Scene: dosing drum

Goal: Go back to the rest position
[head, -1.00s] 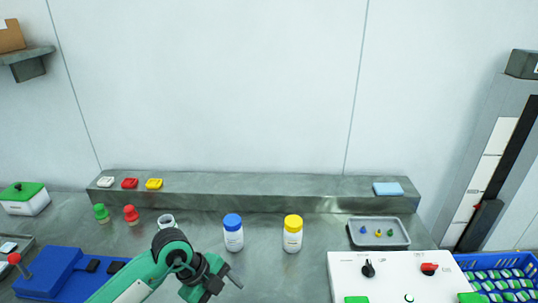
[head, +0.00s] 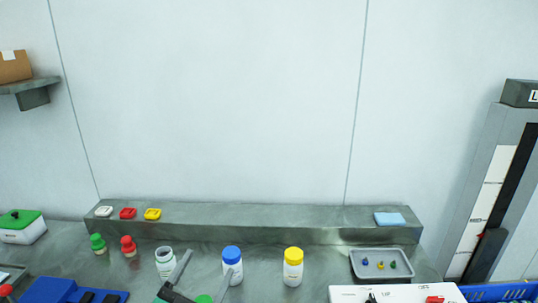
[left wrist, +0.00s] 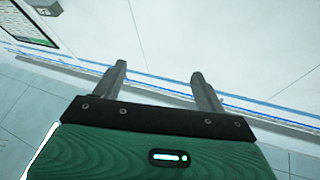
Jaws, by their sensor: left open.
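My left gripper (head: 204,278) shows at the bottom of the head view, its two grey fingers pointing up and apart. In the left wrist view the left gripper (left wrist: 160,84) has its fingers spread with nothing between them, in front of pale wall or floor. In the head view one finger overlaps the front of the white jar with the blue lid (head: 232,256); I cannot tell if they touch. The open white jar (head: 164,268) stands just left of the fingers. The jar with the yellow lid (head: 293,270) stands to the right. My right gripper is not in view.
A grey ledge (head: 270,217) runs along the back with white, red and yellow pieces and a blue block (head: 390,219). Green and red stoppers (head: 129,246) stand left. A grey tray (head: 361,252) holds small coloured pieces. A white panel (head: 345,294) and blue crate (head: 490,292) are front right.

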